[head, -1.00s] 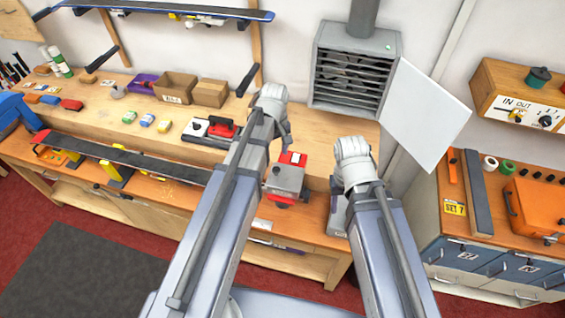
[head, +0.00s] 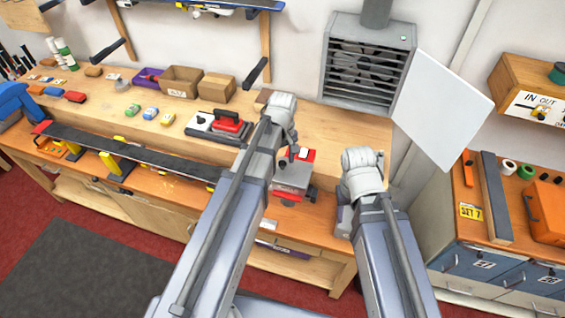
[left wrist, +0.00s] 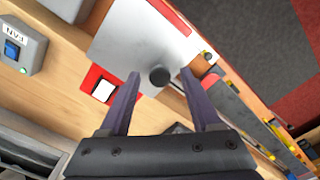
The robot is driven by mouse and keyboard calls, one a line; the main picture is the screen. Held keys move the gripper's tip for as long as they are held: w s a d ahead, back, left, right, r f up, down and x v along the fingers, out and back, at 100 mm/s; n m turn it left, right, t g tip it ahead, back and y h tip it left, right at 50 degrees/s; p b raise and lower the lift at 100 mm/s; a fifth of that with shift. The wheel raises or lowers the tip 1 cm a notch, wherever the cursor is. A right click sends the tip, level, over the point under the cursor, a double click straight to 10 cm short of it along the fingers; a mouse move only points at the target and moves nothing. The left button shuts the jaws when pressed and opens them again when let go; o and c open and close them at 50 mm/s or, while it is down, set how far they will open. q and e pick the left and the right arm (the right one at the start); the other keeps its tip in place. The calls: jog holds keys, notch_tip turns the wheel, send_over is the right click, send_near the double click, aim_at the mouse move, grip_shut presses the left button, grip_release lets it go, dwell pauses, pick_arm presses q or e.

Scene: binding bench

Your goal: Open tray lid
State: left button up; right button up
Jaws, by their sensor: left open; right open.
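A grey metal tray lid (head: 291,177) with a red edge sits on the bench, just right of my left arm in the head view. In the left wrist view the lid (left wrist: 135,45) fills the upper middle, with a round black knob (left wrist: 159,77) standing on it. My left gripper (left wrist: 159,75) is open, its two purple fingers on either side of the knob with gaps showing. I cannot tell how far above the lid the fingertips are. In the head view my left fingers are hidden by the arm. My right arm is bent at the bench's right end; its fingers are hidden.
A red-and-black tool (head: 228,122) stands left of the lid. A long ski (head: 130,153) lies along the bench front. A drawer cabinet (head: 480,268) stands at right.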

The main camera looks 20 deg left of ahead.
pick_arm(q)
jog(key=shift+c, duration=0.3)
grip_shut()
dwell(1.1)
